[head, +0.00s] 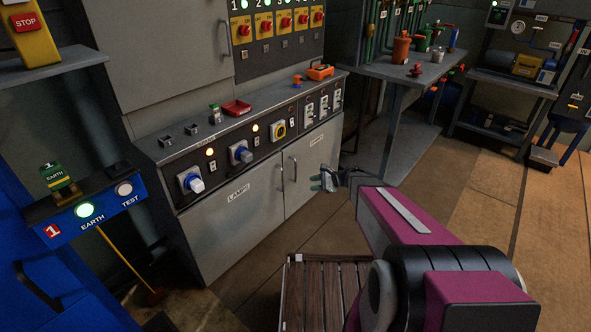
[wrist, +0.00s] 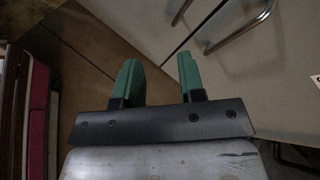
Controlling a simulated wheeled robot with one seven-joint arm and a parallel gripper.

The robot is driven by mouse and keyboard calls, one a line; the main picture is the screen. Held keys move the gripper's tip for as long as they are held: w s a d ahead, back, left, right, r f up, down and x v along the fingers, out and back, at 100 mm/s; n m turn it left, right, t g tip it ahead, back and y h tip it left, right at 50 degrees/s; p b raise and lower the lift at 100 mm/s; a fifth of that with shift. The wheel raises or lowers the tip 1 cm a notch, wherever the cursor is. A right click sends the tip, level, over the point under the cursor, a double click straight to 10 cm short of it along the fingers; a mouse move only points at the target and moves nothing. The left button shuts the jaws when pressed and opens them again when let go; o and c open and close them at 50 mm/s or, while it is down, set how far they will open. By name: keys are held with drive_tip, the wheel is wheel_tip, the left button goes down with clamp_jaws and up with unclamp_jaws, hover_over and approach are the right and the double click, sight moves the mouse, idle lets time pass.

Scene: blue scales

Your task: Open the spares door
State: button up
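The grey cabinet under the console has two doors, both flush with the front. The left one reads LAMPS. The right door (head: 314,165) has a label too small to read; I take it as the spares door. Its bar handle (head: 293,168) stands upright near the seam, and is the nearer handle in the wrist view (wrist: 240,30). The LAMPS door handle (head: 281,177) is just across the seam. My gripper (head: 328,180) is in front of the right door, to the right of the handles. In the wrist view its green fingers (wrist: 160,75) are apart and empty, short of both handles.
A slatted wooden platform (head: 318,294) lies below my arm. A blue cabinet (head: 40,270) with an EARTH panel stands at left. A workbench (head: 400,68) stands at the back right. Open floor lies right of the cabinet.

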drive_tip(key=w+f+m+t+y, duration=0.3)
drive_tip(key=w+m+t+y, duration=0.15)
drive_tip(key=w+m, duration=0.5)
drive_tip(key=shift+t+h, duration=0.55)
drive_tip(key=x, duration=1)
drive_tip(key=shift+w+a, duration=0.2)
drive_tip(key=shift+w, duration=0.3)
clamp_jaws()
